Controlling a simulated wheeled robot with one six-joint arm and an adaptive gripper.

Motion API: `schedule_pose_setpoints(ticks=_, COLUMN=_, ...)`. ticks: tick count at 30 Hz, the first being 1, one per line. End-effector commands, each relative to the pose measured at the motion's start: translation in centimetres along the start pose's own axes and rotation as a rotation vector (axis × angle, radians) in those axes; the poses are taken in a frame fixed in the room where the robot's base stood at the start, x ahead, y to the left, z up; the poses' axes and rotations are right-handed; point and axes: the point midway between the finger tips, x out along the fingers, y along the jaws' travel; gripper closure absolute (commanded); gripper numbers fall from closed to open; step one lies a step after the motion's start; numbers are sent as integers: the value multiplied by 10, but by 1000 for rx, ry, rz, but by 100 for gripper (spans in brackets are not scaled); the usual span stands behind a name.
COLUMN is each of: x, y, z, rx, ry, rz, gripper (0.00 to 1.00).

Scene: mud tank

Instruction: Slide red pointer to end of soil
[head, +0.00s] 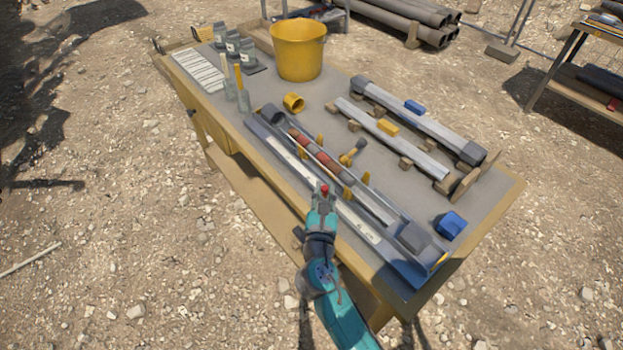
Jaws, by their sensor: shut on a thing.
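The red pointer (324,188) is a small red piece at the tip of my gripper (322,193). My gripper is shut on it, over the pale scale strip (357,222) along the near side of the long grey tray (405,268). The reddish-brown soil (313,150) lies in the long tube in the tray, just behind and up-left of my gripper. The soil's right end is near a grey band, a little right of the pointer; exact alignment is too small to tell. My gripper's fingers partly hide the pointer's lower part and the strip below.
Yellow clips stand along the tray. A yellow-and-grey valve (352,152) and a yellow ring (293,103) lie behind it. A yellow bucket (299,50) and a blue cap (450,225) stand on the table.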

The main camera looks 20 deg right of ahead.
Motion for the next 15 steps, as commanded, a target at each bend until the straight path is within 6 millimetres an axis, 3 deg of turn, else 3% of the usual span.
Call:
schedule_pose_setpoints(ticks=6, x=-16, y=-16, z=0, rx=0, ry=0, rz=1, gripper=100)
schedule_pose_setpoints(ticks=15, x=-19, y=-19, z=0, rx=1, ry=-1, rz=1, gripper=100)
